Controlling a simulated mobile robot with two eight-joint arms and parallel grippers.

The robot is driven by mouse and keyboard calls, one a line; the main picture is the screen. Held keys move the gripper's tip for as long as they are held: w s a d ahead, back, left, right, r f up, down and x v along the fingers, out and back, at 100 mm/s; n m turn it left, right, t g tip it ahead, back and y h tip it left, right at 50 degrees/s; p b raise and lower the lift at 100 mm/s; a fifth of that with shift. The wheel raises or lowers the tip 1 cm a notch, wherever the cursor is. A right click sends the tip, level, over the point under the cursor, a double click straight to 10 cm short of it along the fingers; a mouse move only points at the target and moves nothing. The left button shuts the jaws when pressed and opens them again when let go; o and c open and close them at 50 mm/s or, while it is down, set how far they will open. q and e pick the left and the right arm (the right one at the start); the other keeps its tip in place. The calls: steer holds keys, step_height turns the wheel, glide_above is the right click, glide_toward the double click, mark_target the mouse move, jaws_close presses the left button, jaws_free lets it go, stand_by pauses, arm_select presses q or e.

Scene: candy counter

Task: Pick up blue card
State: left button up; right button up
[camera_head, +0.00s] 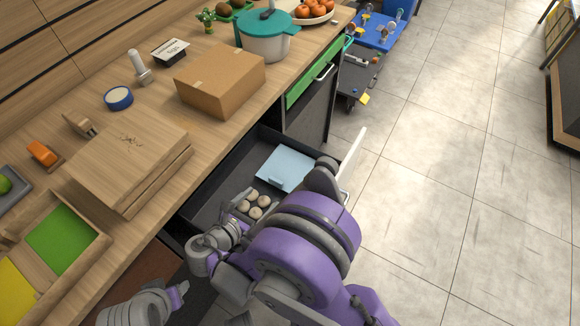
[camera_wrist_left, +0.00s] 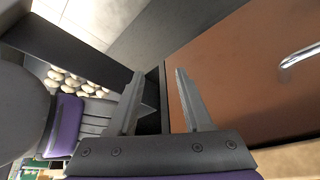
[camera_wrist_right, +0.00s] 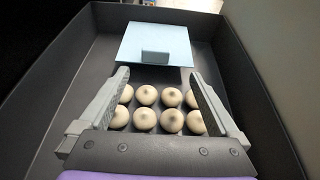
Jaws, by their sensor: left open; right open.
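The blue card (camera_head: 285,168) is a pale blue square lying in the far part of the open dark drawer (camera_head: 207,200). In the right wrist view the card (camera_wrist_right: 157,45) has a small grey-blue block or tab (camera_wrist_right: 155,57) at its near edge. My right gripper (camera_head: 238,218) is open over the drawer. In its wrist view, the right gripper (camera_wrist_right: 159,75) frames several cream balls (camera_wrist_right: 146,95) and points towards the card, apart from it. My left gripper (camera_wrist_left: 160,75) is open and empty before a brown cabinet front (camera_wrist_left: 240,75); the head view shows it partly at lower left.
On the counter are a cardboard box (camera_head: 219,80), a wooden board stack (camera_head: 130,160), a teal-lidded pot (camera_head: 267,45) and a blue tape roll (camera_head: 118,97). The drawer walls surround the card.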

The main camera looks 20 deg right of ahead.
mark_target(275, 183)
steer(key=x, duration=0.8)
steer(key=shift+w+f+b, duration=0.1)
steer(key=shift+w+b, duration=0.25)
steer(key=shift+w, duration=0.15)
steer(key=c, duration=1.4)
